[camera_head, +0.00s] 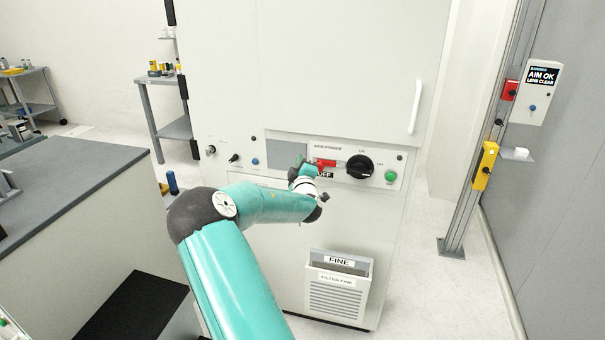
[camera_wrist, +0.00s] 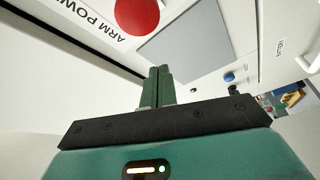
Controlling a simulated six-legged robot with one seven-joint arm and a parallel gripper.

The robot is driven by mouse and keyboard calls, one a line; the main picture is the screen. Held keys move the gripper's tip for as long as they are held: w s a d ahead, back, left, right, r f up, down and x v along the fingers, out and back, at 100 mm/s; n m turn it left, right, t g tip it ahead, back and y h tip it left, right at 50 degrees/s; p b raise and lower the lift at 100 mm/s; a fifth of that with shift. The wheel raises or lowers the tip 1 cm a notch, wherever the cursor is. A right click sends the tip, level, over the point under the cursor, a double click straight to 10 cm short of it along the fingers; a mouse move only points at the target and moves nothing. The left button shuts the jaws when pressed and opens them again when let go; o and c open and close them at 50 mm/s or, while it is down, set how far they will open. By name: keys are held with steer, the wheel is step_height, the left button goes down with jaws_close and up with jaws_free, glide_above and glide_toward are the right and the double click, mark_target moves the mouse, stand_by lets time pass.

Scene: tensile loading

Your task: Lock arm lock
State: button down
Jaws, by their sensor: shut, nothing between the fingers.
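The panel labelled ARM POWER (camera_head: 345,151) is on the front of the white cabinet. It carries a red part (camera_head: 326,163), a black rotary knob (camera_head: 360,166) and a green button (camera_head: 390,176). A small black label, partly covered by my arm, reads OFF. My gripper (camera_head: 299,163) is close in front of the panel, just left of the red part. In the wrist view, my gripper's green fingers (camera_wrist: 157,85) are together and empty. They point towards a grey plate (camera_wrist: 185,48), with a round red part (camera_wrist: 137,13) above and left. I cannot tell whether they touch anything. No part is labelled arm lock.
Small knobs and a blue button (camera_head: 255,161) are left of the panel. A white door handle (camera_head: 415,107) is above right. A filter box labelled FINE (camera_head: 338,286) sits low on the cabinet. A dark-topped bench (camera_head: 60,185) is at left.

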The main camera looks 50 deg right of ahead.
steer(key=s, duration=0.1)
steer(key=s+d+f, duration=0.1)
steer(key=s, duration=0.1)
steer(key=shift+s+d+f, duration=0.1)
steer(key=shift+d+f, duration=0.25)
steer(key=s, duration=0.1)
steer(key=s+d, duration=0.1)
steer(key=s, duration=0.1)
steer(key=shift+s+d, duration=0.3)
steer(key=shift+s, duration=0.1)
steer(key=w+a+r, duration=0.2)
steer(key=w, duration=0.2)
steer(key=v, duration=1)
steer(key=shift+s, duration=0.35)
